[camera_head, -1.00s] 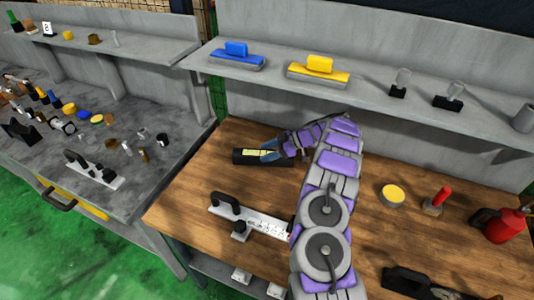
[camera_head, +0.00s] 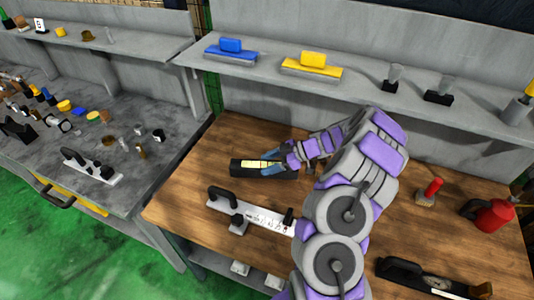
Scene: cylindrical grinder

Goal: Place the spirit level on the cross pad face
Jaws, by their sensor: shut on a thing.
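The spirit level (camera_head: 240,169), a dark bar with a pale yellow strip on top, is in the head view over the back left of the wooden bench (camera_head: 180,197). My gripper (camera_head: 273,164) reaches it from the right and is shut on it near its right part. The fingers cover some of it. I cannot tell whether the level touches the wood or hangs just above. A white scaled bar (camera_head: 262,217) with black handles lies nearer, its right end behind my arm. I cannot tell for sure which surface is the cross pad face.
A shelf behind holds a blue block (camera_head: 230,49), a yellow block (camera_head: 312,64) and small black-based items. A red-handled tool (camera_head: 431,189), a red canister (camera_head: 489,215) and a black tool (camera_head: 420,278) are on the right. A grey bench (camera_head: 60,140) with small parts stands left.

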